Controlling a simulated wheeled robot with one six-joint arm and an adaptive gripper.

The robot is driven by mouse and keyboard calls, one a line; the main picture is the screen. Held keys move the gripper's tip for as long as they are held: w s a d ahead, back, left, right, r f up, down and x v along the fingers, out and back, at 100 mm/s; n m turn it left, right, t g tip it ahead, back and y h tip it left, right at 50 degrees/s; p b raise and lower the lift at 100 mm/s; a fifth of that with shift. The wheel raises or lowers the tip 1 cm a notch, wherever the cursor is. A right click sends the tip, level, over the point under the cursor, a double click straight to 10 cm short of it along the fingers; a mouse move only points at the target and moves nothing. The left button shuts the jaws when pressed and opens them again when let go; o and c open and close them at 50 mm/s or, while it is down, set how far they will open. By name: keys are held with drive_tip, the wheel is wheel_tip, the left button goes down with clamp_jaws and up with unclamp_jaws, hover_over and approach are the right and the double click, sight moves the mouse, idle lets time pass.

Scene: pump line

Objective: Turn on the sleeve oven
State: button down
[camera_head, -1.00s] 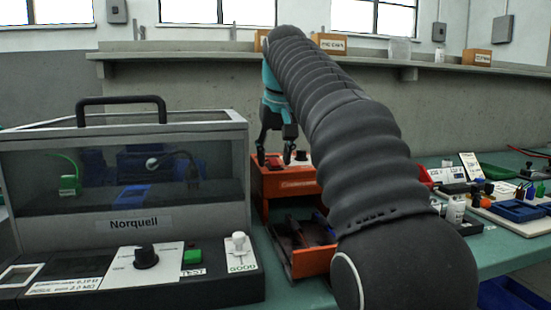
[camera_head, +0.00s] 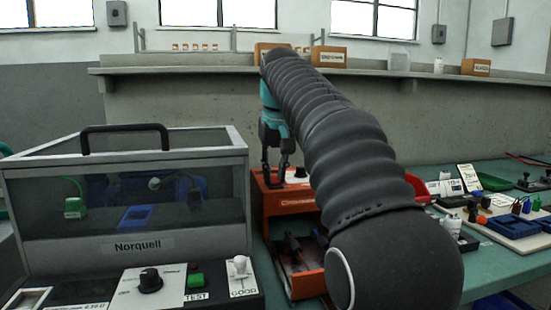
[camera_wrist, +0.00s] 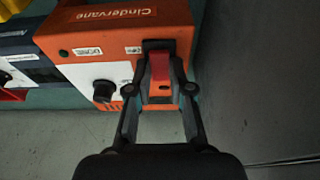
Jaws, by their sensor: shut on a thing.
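The sleeve oven appears to be the orange box labelled Cindervane (camera_head: 295,202), in the middle of the head view, right of the Norquell case. In the wrist view its orange face (camera_wrist: 185,22) carries a red switch (camera_wrist: 160,68) in a dark surround, a black knob (camera_wrist: 103,91) and a DONE label. My gripper (camera_head: 274,184) points down onto the box top, left of the knob. In the wrist view my gripper (camera_wrist: 160,75) has its fingers on either side of the red switch, closed on it. The switch is hidden behind the fingers in the head view; its on or off position is unclear.
The Norquell case (camera_head: 130,200) stands close on the left, with a control panel in front. An open orange tray (camera_head: 305,278) with tools lies before the oven. Trays and bottles fill the bench at right. Bare grey surface (camera_wrist: 260,80) shows right of the oven in the wrist view.

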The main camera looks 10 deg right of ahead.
drive_tip(key=shift+w+r+g+p, duration=0.15)
drive_tip(key=shift+r+g+p, duration=0.2)
drive_tip(key=shift+g+p, duration=0.15)
drive_tip(key=shift+w+f+g, duration=0.1)
drive_tip(key=shift+f+g, duration=0.1)
drive_tip(key=shift+g, duration=0.1)
drive_tip(key=shift+w+f+g, duration=0.1)
drive_tip(key=shift+w+g, duration=0.05)
drive_tip(key=shift+g, duration=0.55)
drive_tip(key=c, duration=1)
unclamp_jaws()
drive_tip(key=shift+c, duration=0.2)
